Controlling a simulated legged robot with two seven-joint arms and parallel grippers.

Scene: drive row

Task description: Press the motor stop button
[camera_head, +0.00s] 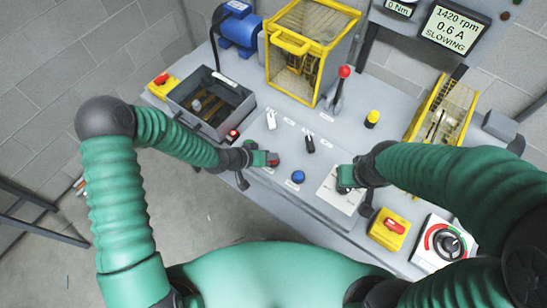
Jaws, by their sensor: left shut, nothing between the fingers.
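My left gripper (262,159) is shut and empty, low over the front left of the grey control panel (270,133). A red button (274,160) shows right at its fingertips; the gripper hides part of it, and I cannot tell if they touch. The display (454,32) at the upper right reads 1420 rpm, 0.6 A and SLOWING. My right gripper (346,180) is over a white sheet (337,195) on the right of the panel; its jaws are too small to read.
A blue button (298,177) sits right of my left gripper. Two switches (310,144) and a red-knobbed lever (341,84) stand behind. A yellow guard cage (309,45), a grey tray (211,104) and a yellow box with a red switch (389,229) are also on the bench.

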